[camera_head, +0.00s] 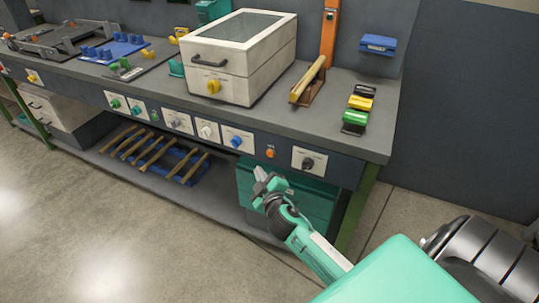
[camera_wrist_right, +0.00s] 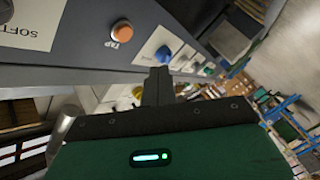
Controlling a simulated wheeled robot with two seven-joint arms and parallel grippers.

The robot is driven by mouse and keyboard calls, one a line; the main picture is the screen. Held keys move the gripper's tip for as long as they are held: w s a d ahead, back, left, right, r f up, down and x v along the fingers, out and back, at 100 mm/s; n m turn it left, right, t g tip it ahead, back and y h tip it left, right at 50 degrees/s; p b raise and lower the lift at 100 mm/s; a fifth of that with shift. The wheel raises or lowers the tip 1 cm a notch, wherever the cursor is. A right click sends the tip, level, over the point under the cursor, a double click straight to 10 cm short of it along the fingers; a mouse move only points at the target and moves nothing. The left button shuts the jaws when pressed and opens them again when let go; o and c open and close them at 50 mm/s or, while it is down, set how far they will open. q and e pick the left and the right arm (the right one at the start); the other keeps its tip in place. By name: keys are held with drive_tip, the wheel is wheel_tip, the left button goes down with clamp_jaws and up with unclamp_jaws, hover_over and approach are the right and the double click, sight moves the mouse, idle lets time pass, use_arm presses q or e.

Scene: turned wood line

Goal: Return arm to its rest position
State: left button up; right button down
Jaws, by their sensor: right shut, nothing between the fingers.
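My right arm comes in from the lower right of the head view. Its teal right gripper (camera_head: 268,185) is in front of the bench, below the front panel. Its fingers are shut and hold nothing. In the right wrist view the dark fingers of the right gripper (camera_wrist_right: 158,82) point toward the panel, with the orange knob (camera_wrist_right: 122,31) and the blue knob (camera_wrist_right: 163,54) beyond. I cannot tell the exact gap between fingers and panel. My left gripper is not in view.
The grey bench (camera_head: 330,110) carries a white box with a glass lid (camera_head: 235,75), a wooden piece on a brown stand (camera_head: 308,83) and coloured blocks (camera_head: 358,105). A lower shelf holds a blue rack of wooden sticks (camera_head: 180,170). Open floor (camera_head: 120,235) lies in front.

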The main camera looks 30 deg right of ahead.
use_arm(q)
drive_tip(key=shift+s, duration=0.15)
